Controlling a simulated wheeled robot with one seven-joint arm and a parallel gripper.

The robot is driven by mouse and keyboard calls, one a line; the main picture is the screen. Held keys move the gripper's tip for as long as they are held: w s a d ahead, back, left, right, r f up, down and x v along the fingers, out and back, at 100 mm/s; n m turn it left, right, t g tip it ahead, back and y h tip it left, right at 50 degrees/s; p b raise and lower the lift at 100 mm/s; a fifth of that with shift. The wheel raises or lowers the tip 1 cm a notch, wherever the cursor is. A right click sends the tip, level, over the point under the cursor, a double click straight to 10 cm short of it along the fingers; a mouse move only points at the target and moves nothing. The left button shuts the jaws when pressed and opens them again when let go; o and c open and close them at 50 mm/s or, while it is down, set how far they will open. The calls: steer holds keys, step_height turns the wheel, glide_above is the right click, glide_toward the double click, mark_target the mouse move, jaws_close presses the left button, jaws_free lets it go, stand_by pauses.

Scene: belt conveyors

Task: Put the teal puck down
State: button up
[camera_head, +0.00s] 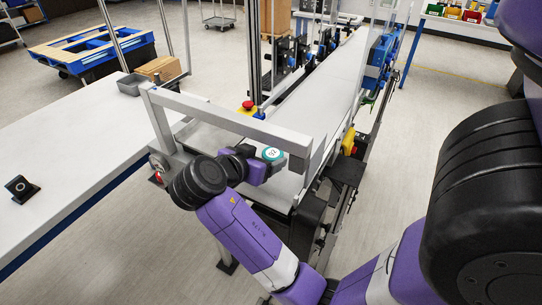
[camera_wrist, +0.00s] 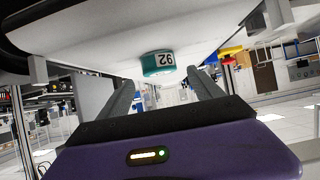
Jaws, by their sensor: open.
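The teal puck (camera_head: 272,154) is a short round disc with a white numbered label. In the head view it sits at the near end of the white conveyor belt (camera_head: 318,82), right at my gripper (camera_head: 264,164). In the wrist view, which looks upside down, the puck (camera_wrist: 157,64) rests against the pale belt surface. My gripper (camera_wrist: 162,82) is open there, its two fingers spread to either side with a visible gap to the puck. The puck appears just beyond the fingertips and not gripped. My wrist hides part of the belt end in the head view.
A grey metal frame (camera_head: 228,118) crosses over the belt's near end, close to my gripper. A white table (camera_head: 75,145) on the left holds a small black block (camera_head: 21,188) and a grey tray (camera_head: 132,84). A red emergency button (camera_head: 248,105) stands beside the belt.

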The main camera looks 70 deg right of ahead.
steer(key=v, duration=0.6)
steer(key=shift+w+a+r+b, duration=0.1)
steer(key=shift+a+r+b, duration=0.1)
steer(key=shift+a+b, duration=0.15)
